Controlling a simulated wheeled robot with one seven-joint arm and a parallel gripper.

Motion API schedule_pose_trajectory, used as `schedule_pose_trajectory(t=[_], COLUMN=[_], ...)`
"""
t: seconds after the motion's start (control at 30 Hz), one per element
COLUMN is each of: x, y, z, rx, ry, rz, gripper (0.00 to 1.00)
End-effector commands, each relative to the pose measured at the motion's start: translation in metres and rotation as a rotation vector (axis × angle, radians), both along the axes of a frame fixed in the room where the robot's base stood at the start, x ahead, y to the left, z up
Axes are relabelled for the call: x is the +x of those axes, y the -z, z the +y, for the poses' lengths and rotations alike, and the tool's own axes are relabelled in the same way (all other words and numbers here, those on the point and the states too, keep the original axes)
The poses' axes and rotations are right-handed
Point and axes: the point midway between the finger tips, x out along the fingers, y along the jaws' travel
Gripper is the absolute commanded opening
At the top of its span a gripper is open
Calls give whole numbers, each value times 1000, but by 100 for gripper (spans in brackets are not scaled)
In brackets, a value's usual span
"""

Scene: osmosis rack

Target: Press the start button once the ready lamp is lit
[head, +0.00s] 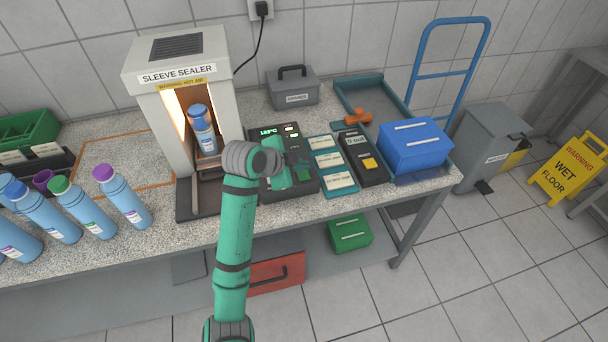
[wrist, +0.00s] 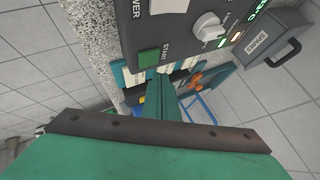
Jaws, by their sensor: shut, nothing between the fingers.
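The control panel (head: 270,191) beside the sleeve sealer (head: 134,62) carries a green display and small lit lamps. In the wrist view the panel (wrist: 180,42) shows a green square button (wrist: 148,58) marked START. A small green lamp (wrist: 222,43) glows next to a paler lit lamp (wrist: 236,37); I cannot read their labels clearly. My gripper (wrist: 163,74) is shut and empty, its tips close beside the START button and just off it in the picture. I cannot tell the height gap. In the head view my gripper (head: 300,160) is over the panel, partly hiding it.
A blue bottle (head: 203,130) stands in the sealer's glowing opening. Several capped bottles (head: 122,195) stand at left. Right of the panel are teal cards (head: 331,163), a dark device (head: 362,155) with a yellow button, and a blue box (head: 415,146). A grey spares box (head: 292,88) is behind.

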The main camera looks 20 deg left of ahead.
Motion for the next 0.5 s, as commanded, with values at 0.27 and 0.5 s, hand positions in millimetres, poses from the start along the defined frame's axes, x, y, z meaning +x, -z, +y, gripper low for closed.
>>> schedule_pose_trajectory(t=[0.27,0.5], x=[0,0], y=[-25,-41], z=[0,0], rx=[2,1], ry=[1,1], rz=[-1,0], gripper=[0,0])
